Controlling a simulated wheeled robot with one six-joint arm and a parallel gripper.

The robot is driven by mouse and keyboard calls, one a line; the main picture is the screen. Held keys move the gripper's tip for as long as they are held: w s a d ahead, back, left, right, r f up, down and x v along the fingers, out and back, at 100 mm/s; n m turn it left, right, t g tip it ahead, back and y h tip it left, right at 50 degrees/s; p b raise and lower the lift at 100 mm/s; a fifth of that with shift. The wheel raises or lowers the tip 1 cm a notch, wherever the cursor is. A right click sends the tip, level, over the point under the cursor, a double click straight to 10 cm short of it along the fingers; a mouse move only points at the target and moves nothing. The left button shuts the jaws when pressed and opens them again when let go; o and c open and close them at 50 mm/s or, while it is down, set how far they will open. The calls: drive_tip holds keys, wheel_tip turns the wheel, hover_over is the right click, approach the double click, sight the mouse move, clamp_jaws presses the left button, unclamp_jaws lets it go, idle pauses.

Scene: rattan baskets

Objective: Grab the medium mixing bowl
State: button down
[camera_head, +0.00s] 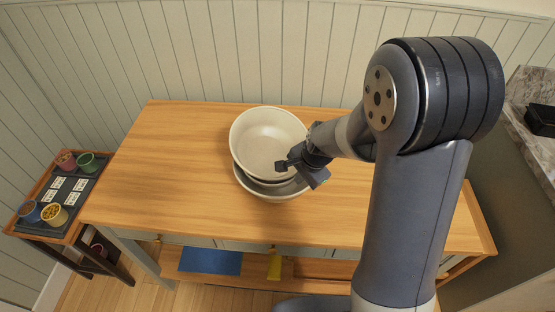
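A cream-white bowl (262,133) sits tilted in or on another pale bowl (258,190) with a greyish inside, near the middle of the wooden table. A darker band shows between their rims, and I cannot tell whether a third bowl is there. Which one is the medium bowl is not clear. My gripper (300,174) is at the right front rim of the bowls, with its fingers overlapping the upper bowl in the picture. It looks spread, but whether it holds a rim is too small to tell. It hides part of the right rims.
The wooden table (180,155) is clear around the bowls. A small side stand (85,205) at the left holds several small pots and cards. A blue item (210,261) and a yellow item (274,267) lie on the lower shelf. A stone counter (535,90) stands at the right.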

idle(0.4)
drive_tip(key=c, duration=1.8)
unclamp_jaws()
drive_tip(key=shift+r, duration=0.15)
